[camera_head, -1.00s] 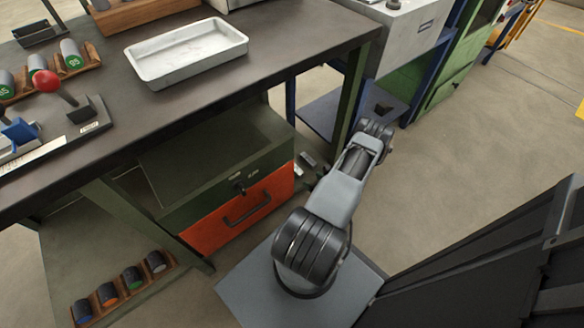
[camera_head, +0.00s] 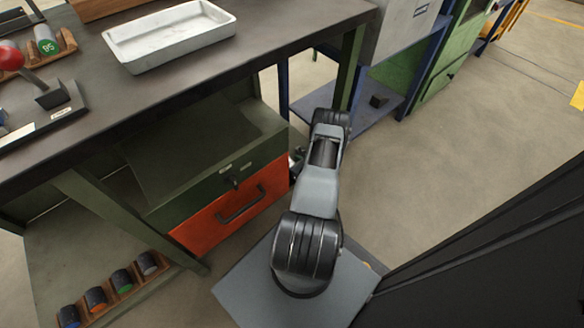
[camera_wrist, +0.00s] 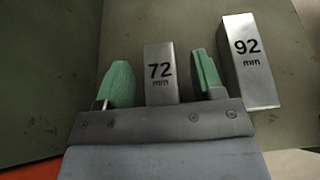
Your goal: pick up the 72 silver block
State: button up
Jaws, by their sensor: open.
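The 72 silver block (camera_wrist: 160,72) shows in the wrist view, marked "72 mm" in black. My gripper (camera_wrist: 160,82) is open, with one green-padded finger on each side of the 72 block. A gap shows between the block and each finger. The block's lower end is hidden behind the gripper body. In the head view my arm reaches toward the workbench, and neither the gripper's fingers nor the 72 block can be made out there.
A taller silver block marked "92 mm" (camera_wrist: 248,62) stands close to the right finger. Both blocks are by dull green surfaces. In the head view are an orange drawer (camera_head: 232,207), a white tray (camera_head: 170,57) on the bench and a rack of coloured cylinders (camera_head: 124,292).

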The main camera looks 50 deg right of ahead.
jog(key=shift+w+f, duration=0.15)
jog(key=shift+w, duration=0.15)
jog(key=shift+d, duration=0.1)
grip_shut()
dwell(0.4)
